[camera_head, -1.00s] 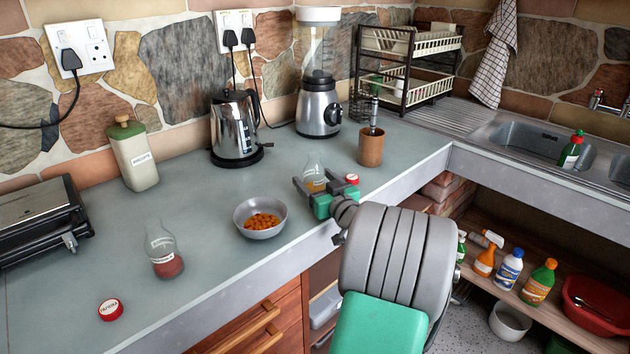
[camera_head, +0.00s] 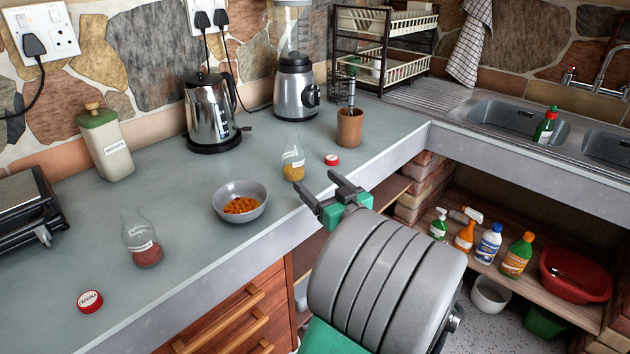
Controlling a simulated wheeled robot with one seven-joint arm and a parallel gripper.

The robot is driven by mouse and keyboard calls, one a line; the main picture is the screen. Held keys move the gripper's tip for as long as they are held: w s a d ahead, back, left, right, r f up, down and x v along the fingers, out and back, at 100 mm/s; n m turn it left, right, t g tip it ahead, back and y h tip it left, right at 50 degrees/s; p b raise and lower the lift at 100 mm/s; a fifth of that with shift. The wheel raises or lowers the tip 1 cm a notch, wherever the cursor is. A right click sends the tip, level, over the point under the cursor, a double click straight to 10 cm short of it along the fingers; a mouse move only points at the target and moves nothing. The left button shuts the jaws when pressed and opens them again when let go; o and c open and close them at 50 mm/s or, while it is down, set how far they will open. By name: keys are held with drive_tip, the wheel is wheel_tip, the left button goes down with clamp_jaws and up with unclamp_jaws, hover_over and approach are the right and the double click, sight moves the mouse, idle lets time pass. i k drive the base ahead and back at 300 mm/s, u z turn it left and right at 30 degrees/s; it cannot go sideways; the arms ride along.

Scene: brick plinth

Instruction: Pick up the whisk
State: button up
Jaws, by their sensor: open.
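A utensil with a grey and dark handle (camera_head: 351,94) stands upright in a brown cup (camera_head: 349,129) near the counter's back right. Its lower end is hidden in the cup, so I cannot tell whether it is a whisk. No other whisk shows. My gripper (camera_head: 320,185) is open and empty, its two dark fingers pointing up and left near the counter's front edge. It is in front of the cup and to its left, apart from it.
A glass bottle with orange contents (camera_head: 294,168) and a red lid (camera_head: 332,160) stand just beyond my gripper. A grey bowl (camera_head: 239,214) is to the left. A blender (camera_head: 296,90), kettle (camera_head: 212,115) and dish rack (camera_head: 391,60) stand behind.

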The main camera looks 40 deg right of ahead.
sight(352, 77)
drive_tip(key=z, duration=1.6)
